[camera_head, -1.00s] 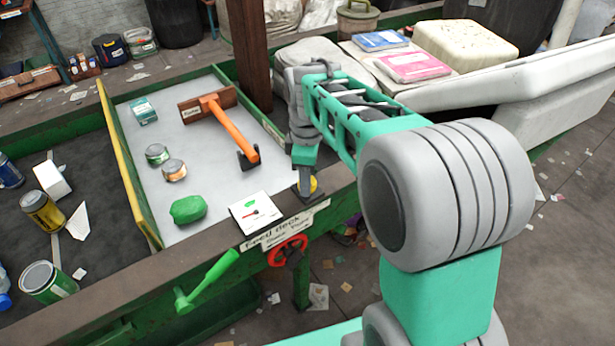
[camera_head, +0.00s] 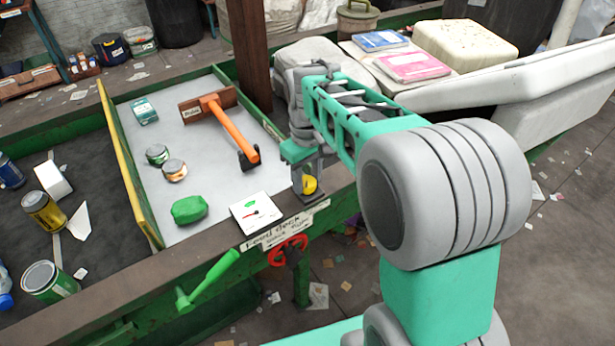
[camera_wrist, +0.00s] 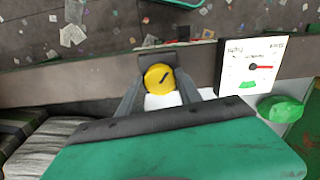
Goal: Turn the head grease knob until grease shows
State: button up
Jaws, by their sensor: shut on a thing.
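The yellow round knob (camera_head: 309,184) sits on the front rail of the feed deck, and a dark line crosses its face in the wrist view (camera_wrist: 158,79). My gripper (camera_head: 308,178) points down at the rail with its fingers on either side of the knob. In the wrist view my gripper (camera_wrist: 159,86) is shut on the knob, a grey finger at each side. I cannot make out any grease around the knob.
A white gauge card (camera_head: 257,212) with a red needle and green patch lies left of the knob. A red handwheel (camera_head: 288,250) and green lever (camera_head: 208,280) are on the front. A green lump (camera_head: 189,210), cans and an orange-handled pusher (camera_head: 233,128) lie on the deck.

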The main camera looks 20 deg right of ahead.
jog(key=shift+w+r+m, duration=0.1)
jog(key=shift+m, duration=0.4)
jog(key=o, duration=1.4)
jog(key=shift+c, duration=0.2)
